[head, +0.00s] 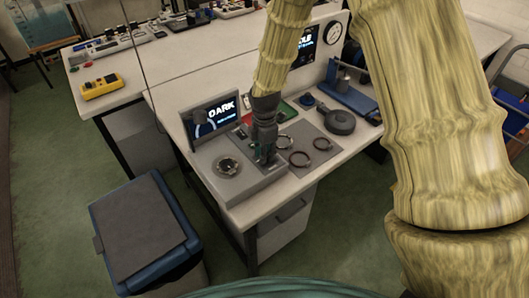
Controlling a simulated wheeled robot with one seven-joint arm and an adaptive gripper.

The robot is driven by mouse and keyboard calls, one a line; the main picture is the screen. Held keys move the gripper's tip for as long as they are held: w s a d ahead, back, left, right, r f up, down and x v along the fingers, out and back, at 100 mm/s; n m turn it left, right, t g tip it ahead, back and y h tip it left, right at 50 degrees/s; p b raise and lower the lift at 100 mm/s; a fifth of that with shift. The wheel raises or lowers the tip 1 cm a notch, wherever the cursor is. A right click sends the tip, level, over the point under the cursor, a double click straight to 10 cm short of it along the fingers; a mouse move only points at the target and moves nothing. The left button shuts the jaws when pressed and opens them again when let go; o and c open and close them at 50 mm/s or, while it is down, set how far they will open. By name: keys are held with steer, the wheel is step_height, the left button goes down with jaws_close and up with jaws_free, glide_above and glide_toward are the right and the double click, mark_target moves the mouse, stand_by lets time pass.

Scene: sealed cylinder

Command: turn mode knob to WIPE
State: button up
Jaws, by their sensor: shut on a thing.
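A grey console (210,149) stands at the front left corner of the white bench. A round metal dial (229,166) is on its left part. A small screen (211,117) behind it reads "DARK", with smaller text too small to read. My gripper (265,158) points down at the right part of the console, right of the dial, and is shut. The mode knob sits between its fingertips and is mostly hidden by them. The knob's pointer and any WIPE label cannot be made out.
Several rings (300,159) lie on a grey mat right of my gripper. A dark round pan-like object (336,121) and a blue stand (350,97) are farther back. A blue bin (146,235) stands on the floor at left. A yellow meter (101,86) lies on the other bench.

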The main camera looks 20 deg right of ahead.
steer(key=m+p, duration=0.1)
steer(key=m, duration=0.3)
steer(key=shift+w+r+m, duration=0.1)
steer(key=shift+m, duration=0.3)
steer(key=m+p, duration=0.1)
steer(key=m, duration=0.3)
steer(key=shift+m, duration=0.3)
steer(key=m, duration=0.4)
steer(key=shift+w, duration=0.1)
steer(key=shift+d+m+p, duration=0.1)
steer(key=shift+m+p, duration=0.3)
steer(key=shift+m, duration=1.7)
steer(key=o, duration=1)
steer(key=shift+o, duration=0.2)
steer(key=shift+r, duration=0.1)
